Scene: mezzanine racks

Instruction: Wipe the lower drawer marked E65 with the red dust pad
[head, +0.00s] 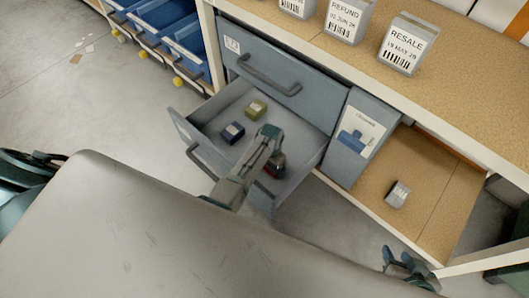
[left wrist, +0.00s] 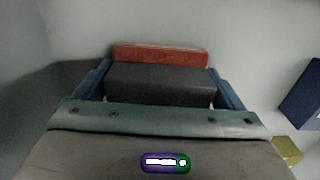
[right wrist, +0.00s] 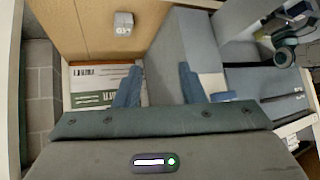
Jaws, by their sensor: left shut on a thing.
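The lower drawer (head: 312,148) is pulled open beneath a closed upper drawer; no E65 mark is readable on it. My left gripper (head: 273,164) reaches down inside the drawer, towards its right side. It is shut on the red dust pad (head: 276,171), which has a dark grey body and a red face (left wrist: 160,56) in the left wrist view. I cannot tell whether the pad touches the drawer floor. My right gripper (right wrist: 159,84) is open and empty outside the drawer.
The closed upper drawer (head: 275,68) has a handle and label. Right of the drawers is a grey panel with a white sheet (head: 360,133) and a shelf with a small grey block (head: 397,194). Marked blocks (head: 402,45) stand on the worktop. Blue bins (head: 185,40) stand left.

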